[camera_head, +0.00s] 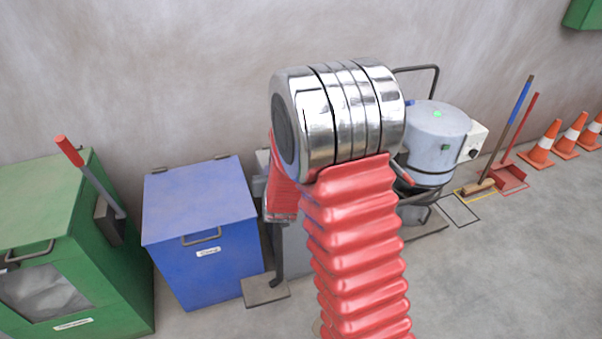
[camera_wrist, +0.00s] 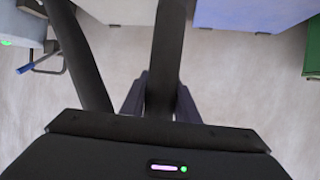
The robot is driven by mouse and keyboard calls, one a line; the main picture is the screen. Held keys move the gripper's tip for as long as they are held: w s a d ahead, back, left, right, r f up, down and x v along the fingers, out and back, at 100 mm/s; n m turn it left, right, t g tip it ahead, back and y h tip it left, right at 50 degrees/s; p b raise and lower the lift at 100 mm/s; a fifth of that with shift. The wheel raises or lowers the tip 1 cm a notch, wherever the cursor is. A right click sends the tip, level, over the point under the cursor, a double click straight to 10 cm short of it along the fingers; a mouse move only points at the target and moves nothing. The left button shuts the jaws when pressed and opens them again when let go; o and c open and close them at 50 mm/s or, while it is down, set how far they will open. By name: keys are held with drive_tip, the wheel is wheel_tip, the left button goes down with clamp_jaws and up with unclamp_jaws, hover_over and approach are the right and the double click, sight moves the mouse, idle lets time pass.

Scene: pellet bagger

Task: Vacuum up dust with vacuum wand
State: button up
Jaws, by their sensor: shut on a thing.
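In the wrist view my gripper (camera_wrist: 160,108) is shut on a dark tube, which I take to be the vacuum wand (camera_wrist: 166,55). The wand runs away from between the fingers to the top edge of the picture, so its far end is out of view. A thick dark hose (camera_wrist: 82,55) curves past the gripper on the left. In the head view my arm hides the gripper and wand. The grey vacuum canister (camera_head: 430,140) with a green light stands by the wall, right of my arm. I cannot make out dust in either view.
A blue bin (camera_head: 203,240) and a green bin (camera_head: 110,250) with a red-handled tool (camera_head: 85,170) stand at the left. A broom (camera_head: 505,140), a red dustpan (camera_head: 512,178) and traffic cones (camera_head: 543,145) are at the right. The floor (camera_head: 510,270) at lower right is clear.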

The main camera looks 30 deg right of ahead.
drive_tip(key=s+a+r+n+y, duration=0.1)
drive_tip(key=a+r+n+y, duration=0.1)
drive_tip(key=a, duration=0.5)
drive_tip(key=s+a+r+n+t+y, duration=0.1)
drive_tip(key=a+r+n+y, duration=0.1)
drive_tip(key=a, duration=0.5)
drive_tip(key=shift+s+a+r+n+y, duration=0.3)
drive_tip(key=shift+s+r+y, duration=0.05)
drive_tip(key=shift+r+y, duration=0.05)
drive_tip(key=shift+d, duration=0.15)
